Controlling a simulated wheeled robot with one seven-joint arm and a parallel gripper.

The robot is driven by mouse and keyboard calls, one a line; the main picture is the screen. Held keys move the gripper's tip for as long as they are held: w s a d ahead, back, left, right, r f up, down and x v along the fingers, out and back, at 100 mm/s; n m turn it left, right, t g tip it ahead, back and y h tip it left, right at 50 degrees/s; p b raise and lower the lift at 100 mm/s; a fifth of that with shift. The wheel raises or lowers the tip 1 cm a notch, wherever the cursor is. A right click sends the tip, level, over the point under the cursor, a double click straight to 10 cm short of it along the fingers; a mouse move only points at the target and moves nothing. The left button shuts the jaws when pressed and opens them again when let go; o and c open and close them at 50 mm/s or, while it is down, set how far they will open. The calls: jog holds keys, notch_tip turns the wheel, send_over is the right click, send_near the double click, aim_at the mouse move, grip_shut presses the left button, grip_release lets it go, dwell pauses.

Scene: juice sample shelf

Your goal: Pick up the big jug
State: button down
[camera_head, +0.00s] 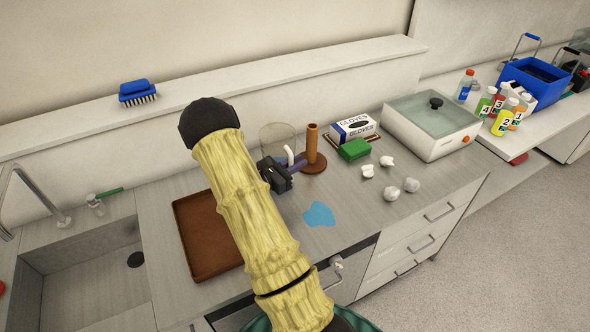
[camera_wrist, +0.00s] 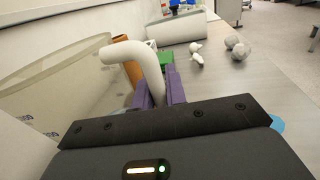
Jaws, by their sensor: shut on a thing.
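The big jug (camera_head: 277,136) is a clear, see-through vessel with a white handle (camera_head: 290,155), standing at the back of the counter. In the wrist view the jug (camera_wrist: 55,85) fills the left side, with its white curved handle (camera_wrist: 147,62) in front of my gripper. My gripper (camera_head: 291,167) reaches the handle from the front, its purple fingers (camera_wrist: 160,92) shut on the handle. Part of the jug is hidden behind my arm, and its base is not visible, so I cannot tell whether it touches the counter.
A brown post on a round base (camera_head: 313,150) stands right beside the jug. A glove box (camera_head: 352,130), green sponge (camera_head: 354,150), crumpled white pieces (camera_head: 390,192) and a lidded bath (camera_head: 432,125) are further right. A brown tray (camera_head: 205,235) and blue puddle (camera_head: 319,214) are nearer.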

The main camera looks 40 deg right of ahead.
notch_tip(320, 180, up, 7)
jog(key=shift+b, duration=0.45)
jog(key=shift+r, duration=0.1)
